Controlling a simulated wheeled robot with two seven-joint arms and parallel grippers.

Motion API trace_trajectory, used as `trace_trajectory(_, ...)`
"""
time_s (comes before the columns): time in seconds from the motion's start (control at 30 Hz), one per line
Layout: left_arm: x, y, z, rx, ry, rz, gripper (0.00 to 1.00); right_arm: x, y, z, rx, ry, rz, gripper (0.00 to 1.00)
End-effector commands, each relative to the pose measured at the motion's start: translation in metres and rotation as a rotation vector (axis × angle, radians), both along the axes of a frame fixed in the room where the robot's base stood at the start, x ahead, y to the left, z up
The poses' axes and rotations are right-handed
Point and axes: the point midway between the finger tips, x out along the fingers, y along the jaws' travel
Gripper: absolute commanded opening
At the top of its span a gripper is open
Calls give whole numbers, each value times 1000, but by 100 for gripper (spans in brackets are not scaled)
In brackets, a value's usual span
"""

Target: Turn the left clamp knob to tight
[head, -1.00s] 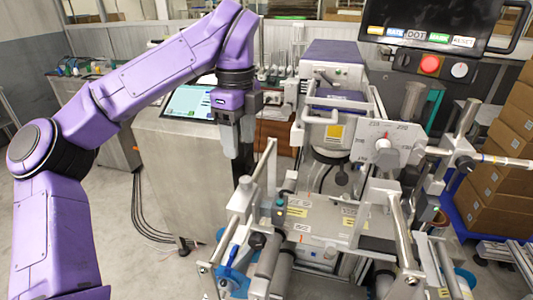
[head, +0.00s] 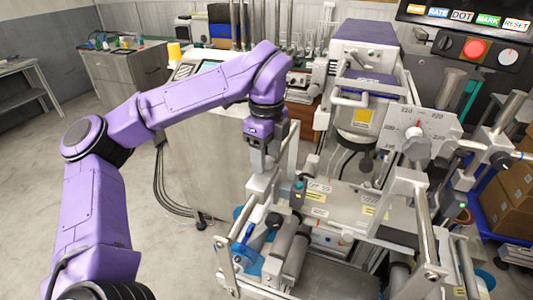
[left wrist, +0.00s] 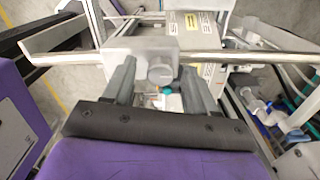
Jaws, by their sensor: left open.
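My left gripper (head: 262,172) points down over the left side of the machine, above the light grey bracket of a metal roller frame (head: 262,188). In the left wrist view the left gripper (left wrist: 158,72) is open, one grey finger on each side of a round grey knob (left wrist: 160,74) on a grey plate (left wrist: 140,54). I cannot tell whether the fingers touch it. This knob looks like the left clamp knob; its setting cannot be read. In the head view the gripper and bracket hide it. My right gripper is out of view.
A steel bar (left wrist: 225,57) runs across behind the plate. A dial plate (head: 425,133) with a grey knob stands to the right, and a black control panel (head: 475,45) at upper right. A grey cabinet (head: 205,150) stands behind my left arm. Floor is clear at left.

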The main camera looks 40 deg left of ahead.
Motion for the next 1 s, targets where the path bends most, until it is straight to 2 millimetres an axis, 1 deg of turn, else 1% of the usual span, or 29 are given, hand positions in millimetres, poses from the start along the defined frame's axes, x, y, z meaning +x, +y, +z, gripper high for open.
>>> trace_trajectory(0.03, 0, 0, 0, 0, 0, 0, 57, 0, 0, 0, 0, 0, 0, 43)
trace_trajectory(0.07, 0, 0, 0, 0, 0, 0, 47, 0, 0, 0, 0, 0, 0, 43)
trace_trajectory(0.1, 0, 0, 0, 0, 0, 0, 34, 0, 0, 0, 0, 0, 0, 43)
trace_trajectory(0.17, 0, 0, 0, 0, 0, 0, 14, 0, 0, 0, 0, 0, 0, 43)
trace_trajectory(0.2, 0, 0, 0, 0, 0, 0, 1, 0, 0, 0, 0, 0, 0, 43)
trace_trajectory(0.47, 0, 0, 0, 1, 0, -14, 1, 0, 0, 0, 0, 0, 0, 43)
trace_trajectory(0.63, 0, 0, 1, 1, 0, -69, 1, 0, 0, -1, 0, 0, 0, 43)
trace_trajectory(0.77, 0, 0, 1, 2, -1, -151, 1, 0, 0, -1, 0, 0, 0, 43)
trace_trajectory(1.0, 0, 0, 2, 2, -2, -364, 1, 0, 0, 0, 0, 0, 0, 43)
